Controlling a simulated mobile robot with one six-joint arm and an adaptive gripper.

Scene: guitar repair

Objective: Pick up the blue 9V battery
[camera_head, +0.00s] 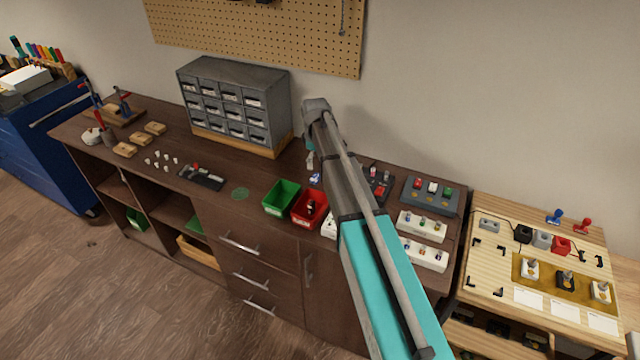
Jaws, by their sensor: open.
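A small blue and white object (315,178), possibly the blue 9V battery, is on the dark wooden bench (222,205), behind the red bin. It is too small to be sure of. My arm reaches up from the bottom right and bends down at its far end. My gripper (310,164) hangs at that end, just above and left of the small blue object in the picture. It is small and partly hidden by my arm. It is open, with nothing visible in it.
A green bin (281,198) and a red bin (309,209) stand at the bench's front edge. A grey drawer cabinet (235,103) stands behind, left of my gripper. Switch boxes (430,195) and a pale wooden workboard (490,262) are at the right.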

